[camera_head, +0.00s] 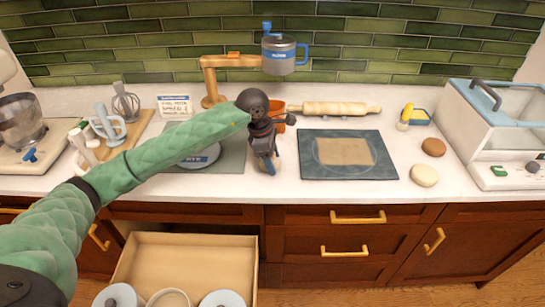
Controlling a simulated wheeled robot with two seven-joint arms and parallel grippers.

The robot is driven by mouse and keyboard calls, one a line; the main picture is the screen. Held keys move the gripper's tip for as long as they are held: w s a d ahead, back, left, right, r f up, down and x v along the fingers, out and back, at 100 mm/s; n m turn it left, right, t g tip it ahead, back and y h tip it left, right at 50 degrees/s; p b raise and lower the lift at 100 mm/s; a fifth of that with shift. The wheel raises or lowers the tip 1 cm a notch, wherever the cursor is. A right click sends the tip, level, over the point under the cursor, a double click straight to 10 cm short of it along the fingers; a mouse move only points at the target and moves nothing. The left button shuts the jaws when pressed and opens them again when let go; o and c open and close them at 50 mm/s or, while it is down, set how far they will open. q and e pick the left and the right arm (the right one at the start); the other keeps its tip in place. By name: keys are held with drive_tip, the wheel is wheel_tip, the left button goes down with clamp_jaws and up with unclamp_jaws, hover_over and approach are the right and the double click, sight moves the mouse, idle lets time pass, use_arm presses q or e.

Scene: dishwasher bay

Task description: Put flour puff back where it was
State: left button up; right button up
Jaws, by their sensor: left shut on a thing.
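My left gripper (270,163) comes in from the left in its green sleeve and points down over the counter, between the grey-green mat and the dark mat. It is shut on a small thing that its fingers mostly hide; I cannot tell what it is. A small white, round-bottomed piece with a yellow handle (404,117) stands at the back right beside a blue dish (421,117). It may be the flour puff, but it is too small to be sure. My right gripper is not in view.
A dark mat (385,171) with a tan sheet lies right of the gripper. A rolling pin (342,108) lies behind it. Two round pieces (424,175) and a blue-lidded machine (505,130) are at the right. An open drawer (190,262) with canisters juts out below.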

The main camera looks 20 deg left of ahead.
use_arm(q)
drive_tip(key=shift+f, duration=0.15)
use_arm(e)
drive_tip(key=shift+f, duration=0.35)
use_arm(q)
drive_tip(key=shift+f, duration=0.1)
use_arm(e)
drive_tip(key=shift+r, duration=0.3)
use_arm(q)
drive_tip(key=o, duration=0.9)
drive_tip(key=shift+o, duration=0.2)
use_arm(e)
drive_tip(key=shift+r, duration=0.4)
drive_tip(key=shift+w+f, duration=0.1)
